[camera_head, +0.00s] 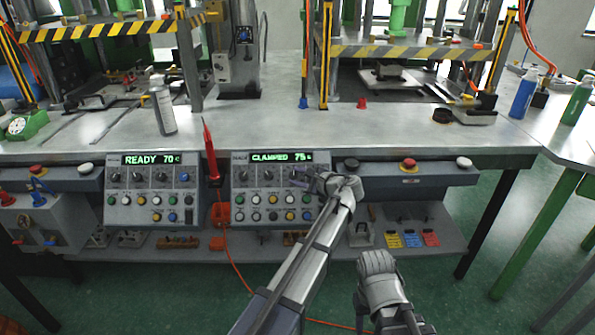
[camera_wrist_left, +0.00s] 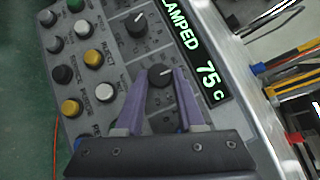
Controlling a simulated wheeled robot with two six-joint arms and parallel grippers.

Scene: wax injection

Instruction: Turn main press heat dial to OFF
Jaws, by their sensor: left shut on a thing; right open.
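The right control panel (camera_head: 277,200) has a green display (camera_head: 281,157) reading CLAMPED 75, with a row of black dials below it. My left gripper (camera_head: 322,183) is at the right end of this row. In the left wrist view its two purple fingers (camera_wrist_left: 161,78) are closed about a black dial (camera_wrist_left: 160,72) with a white mark, beside the "75 C" on the display (camera_wrist_left: 195,60). The dial's label is not readable. Another black dial (camera_wrist_left: 137,24) is free above it. My right gripper (camera_head: 376,262) is open and empty, below and in front of the bench.
A left panel (camera_head: 152,197) reads READY 70. A red probe (camera_head: 210,148) stands between the panels. Several buttons (camera_head: 290,215) sit below the dials. A red button (camera_head: 409,163) is on the bench front to the right. Open floor lies in front.

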